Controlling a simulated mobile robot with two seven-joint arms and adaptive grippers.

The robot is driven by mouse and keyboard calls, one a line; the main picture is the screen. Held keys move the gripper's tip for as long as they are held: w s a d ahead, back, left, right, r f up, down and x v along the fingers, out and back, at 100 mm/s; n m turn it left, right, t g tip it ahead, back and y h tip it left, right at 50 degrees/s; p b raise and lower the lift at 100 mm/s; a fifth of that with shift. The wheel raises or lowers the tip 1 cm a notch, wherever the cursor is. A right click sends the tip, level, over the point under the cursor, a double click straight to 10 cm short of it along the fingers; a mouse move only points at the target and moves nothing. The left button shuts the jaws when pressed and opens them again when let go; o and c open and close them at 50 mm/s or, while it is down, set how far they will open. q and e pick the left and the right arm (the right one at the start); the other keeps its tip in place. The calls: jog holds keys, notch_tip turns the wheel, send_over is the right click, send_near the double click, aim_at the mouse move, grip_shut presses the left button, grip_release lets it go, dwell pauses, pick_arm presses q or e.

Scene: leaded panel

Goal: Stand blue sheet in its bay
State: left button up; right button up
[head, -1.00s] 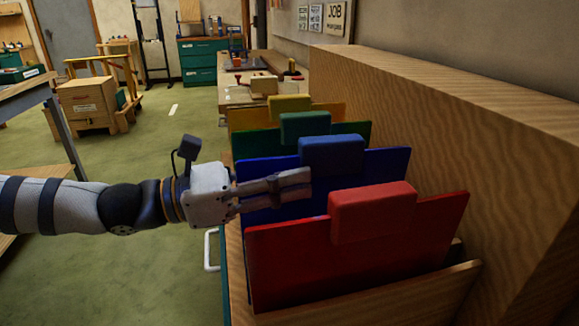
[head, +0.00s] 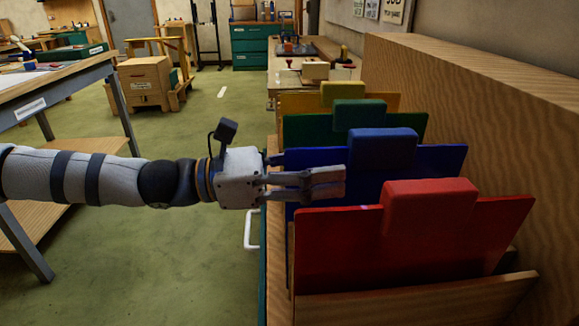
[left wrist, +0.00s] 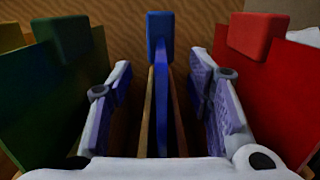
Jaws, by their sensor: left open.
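The blue sheet (head: 300,162) stands upright in the wooden rack between the green sheet (head: 303,130) and the red sheet (head: 335,245). It has a thick blue block (head: 382,148) at its top. My left gripper (head: 335,183) reaches in from the left, in front of the blue sheet in the head view. In the left wrist view the blue sheet (left wrist: 161,105) runs edge-on between the two open fingers, with a gap on each side, between two thin wooden dividers (left wrist: 175,110). My right gripper is not in view.
A yellow sheet (head: 290,103) stands behind the green one. A tall wooden panel (head: 450,110) bounds the rack on the right. A workbench (head: 60,80) stands at the left, with open green floor (head: 190,260) between it and the rack.

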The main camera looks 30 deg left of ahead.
pick_arm(q)
jog(key=r+v, duration=0.1)
jog(key=v, duration=0.8)
jog(key=shift+s+a+f, duration=0.2)
jog(key=shift+f, duration=0.2)
